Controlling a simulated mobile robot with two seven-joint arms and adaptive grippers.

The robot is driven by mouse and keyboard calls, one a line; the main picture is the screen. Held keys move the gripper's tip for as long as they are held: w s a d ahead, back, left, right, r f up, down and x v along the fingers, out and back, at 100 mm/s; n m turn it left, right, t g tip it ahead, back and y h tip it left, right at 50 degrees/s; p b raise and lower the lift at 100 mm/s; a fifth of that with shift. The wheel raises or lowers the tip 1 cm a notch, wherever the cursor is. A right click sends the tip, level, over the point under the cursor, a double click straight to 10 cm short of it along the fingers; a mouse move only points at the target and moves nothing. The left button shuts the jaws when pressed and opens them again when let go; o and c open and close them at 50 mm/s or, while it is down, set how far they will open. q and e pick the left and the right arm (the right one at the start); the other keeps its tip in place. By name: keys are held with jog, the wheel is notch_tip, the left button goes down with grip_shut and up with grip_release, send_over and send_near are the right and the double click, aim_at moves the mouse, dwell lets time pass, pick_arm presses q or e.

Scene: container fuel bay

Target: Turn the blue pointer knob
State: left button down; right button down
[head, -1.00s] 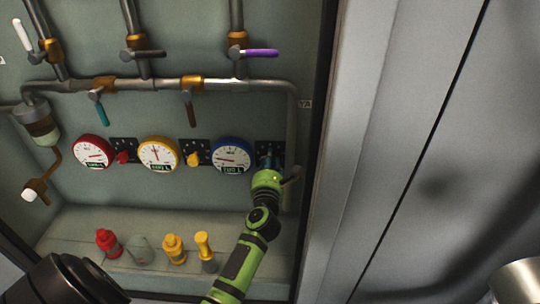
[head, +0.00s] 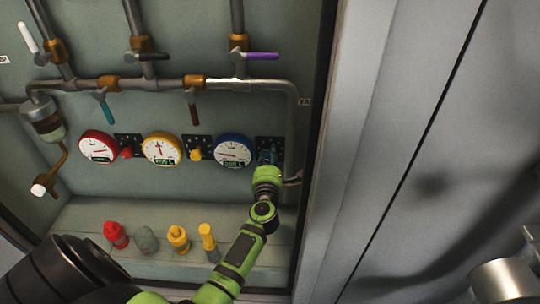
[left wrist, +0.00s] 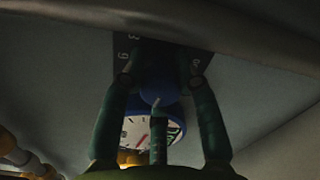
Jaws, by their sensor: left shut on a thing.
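The blue pointer knob (left wrist: 160,92) shows in the left wrist view, in front of a dark scale plate with white numbers. My left gripper (head: 268,160) is at the dark plate (head: 262,144) right of the blue-rimmed gauge (head: 232,151) in the head view. In the head view the gripper hides most of the knob. My right gripper is not in view.
Red (head: 98,147) and yellow (head: 162,149) gauges stand further left, with a red knob (head: 126,152) and a yellow knob (head: 195,154). Pipes with lever valves run above. Several small coloured parts stand on the ledge below. The cabinet's right wall (head: 313,170) is close to my left gripper.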

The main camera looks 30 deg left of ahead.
pick_arm(q)
jog(key=shift+w+d+r, duration=0.1)
jog(key=shift+w+r, duration=0.05)
jog(key=shift+r, duration=0.2)
jog(key=c, duration=1.2)
grip_release()
jog(key=shift+o, duration=0.2)
jog(key=shift+f, duration=0.2)
jog(key=shift+s+d, duration=0.1)
jog(key=shift+s, duration=0.15)
jog(key=v, duration=0.7)
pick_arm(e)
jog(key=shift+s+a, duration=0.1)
